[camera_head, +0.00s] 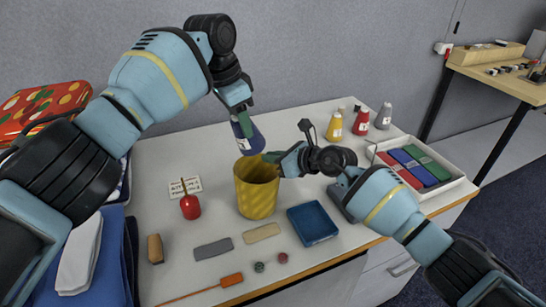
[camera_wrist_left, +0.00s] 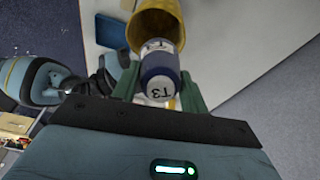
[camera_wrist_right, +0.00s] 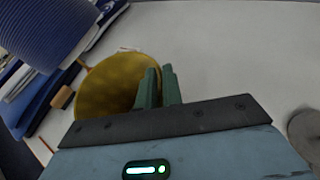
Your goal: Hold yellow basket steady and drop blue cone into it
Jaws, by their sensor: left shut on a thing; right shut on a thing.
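The yellow basket (camera_head: 257,196) stands upright on the table. My right gripper (camera_head: 274,158) is shut on its rim at the right side; the right wrist view shows the fingers (camera_wrist_right: 158,88) at the wall of the basket (camera_wrist_right: 105,82). My left gripper (camera_head: 243,110) is shut on the blue cone (camera_head: 249,137), which has a white label, and holds it tilted, its lower end close to the basket's mouth. In the left wrist view the cone (camera_wrist_left: 160,68) overlaps the basket's opening (camera_wrist_left: 155,22).
Yellow, red and grey cones (camera_head: 360,120) stand at the back right. A white box (camera_head: 452,184) holds coloured packs. Small items lie in front.

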